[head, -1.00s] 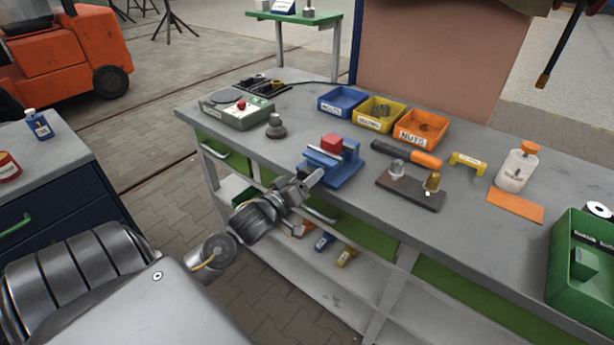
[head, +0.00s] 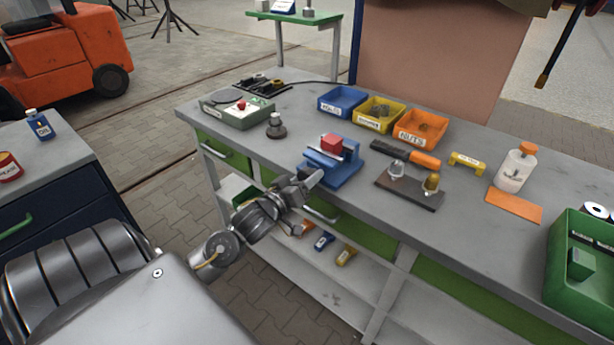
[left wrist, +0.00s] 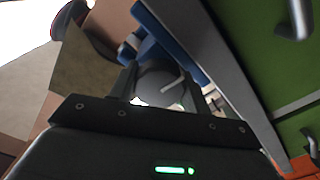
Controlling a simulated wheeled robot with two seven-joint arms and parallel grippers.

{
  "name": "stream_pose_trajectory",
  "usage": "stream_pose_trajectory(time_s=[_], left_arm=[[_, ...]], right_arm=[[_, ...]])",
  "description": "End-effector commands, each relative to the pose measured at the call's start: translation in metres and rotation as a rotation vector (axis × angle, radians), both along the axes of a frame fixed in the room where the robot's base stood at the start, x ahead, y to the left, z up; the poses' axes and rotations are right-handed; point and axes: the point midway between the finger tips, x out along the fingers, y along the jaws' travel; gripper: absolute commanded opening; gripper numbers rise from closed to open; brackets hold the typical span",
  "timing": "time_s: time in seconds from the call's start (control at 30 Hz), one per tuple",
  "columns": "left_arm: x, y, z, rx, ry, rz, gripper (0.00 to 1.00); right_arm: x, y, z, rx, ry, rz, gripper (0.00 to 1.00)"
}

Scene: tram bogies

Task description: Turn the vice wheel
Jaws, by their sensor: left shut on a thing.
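The blue vice (head: 338,168) stands at the front edge of the grey workbench, with a red block (head: 331,143) between its jaws. My left gripper (head: 311,179) is at the front of the vice, over the bench edge. In the left wrist view my left gripper (left wrist: 158,85) is shut on the dark round vice wheel (left wrist: 160,82), with a finger on each side of it and a light bar across its face. The blue vice body (left wrist: 150,40) shows behind the wheel. In the head view the wheel is hidden by the gripper. My right gripper is not in view.
On the bench (head: 290,110), a control box with a red button (head: 238,112) and a grey knob piece (head: 276,127) stand left of the vice. A dark plate with fittings (head: 409,186) and a hammer (head: 405,153) lie right. Bins stand behind.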

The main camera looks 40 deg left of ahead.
Motion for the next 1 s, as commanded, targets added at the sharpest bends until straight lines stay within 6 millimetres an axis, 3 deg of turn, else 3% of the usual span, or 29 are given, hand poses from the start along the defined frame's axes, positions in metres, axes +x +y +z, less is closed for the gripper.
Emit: stream_pose_trajectory(time_s=[0.5, 1.0], left_arm=[[0.000, 0.001, 0.003, 0.448, 0.011, 0.000, 0.25], [0.000, 0.002, 0.001, 0.835, 0.018, 0.000, 0.25]], right_arm=[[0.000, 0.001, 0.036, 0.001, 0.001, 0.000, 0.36], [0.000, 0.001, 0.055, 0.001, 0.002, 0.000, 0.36]])
